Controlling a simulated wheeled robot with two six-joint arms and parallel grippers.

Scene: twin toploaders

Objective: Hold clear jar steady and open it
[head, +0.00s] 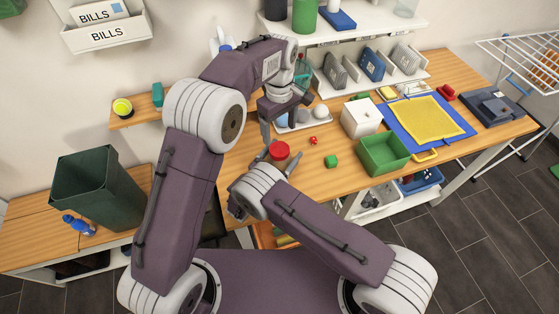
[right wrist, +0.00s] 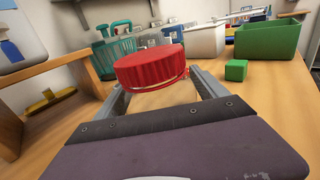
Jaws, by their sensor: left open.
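The clear jar (right wrist: 160,100) stands on the wooden worktop with its red lid (head: 279,150) on; its see-through body is hard to make out. In the right wrist view the red lid (right wrist: 150,67) sits above my right gripper (right wrist: 163,88), whose fingers lie along both sides of the jar below the lid, closed against it as far as I can see. In the head view my right gripper (head: 279,162) reaches the jar from the front. My left gripper (head: 286,118) is open and empty, pointing down above and behind the jar, apart from the lid.
A green cube (head: 331,161) and a small red item (head: 314,140) lie right of the jar. Beyond are a white box (head: 361,117), a green bin (head: 383,154) and a light tray (head: 303,124). A tall dark green bin (head: 97,188) stands at left.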

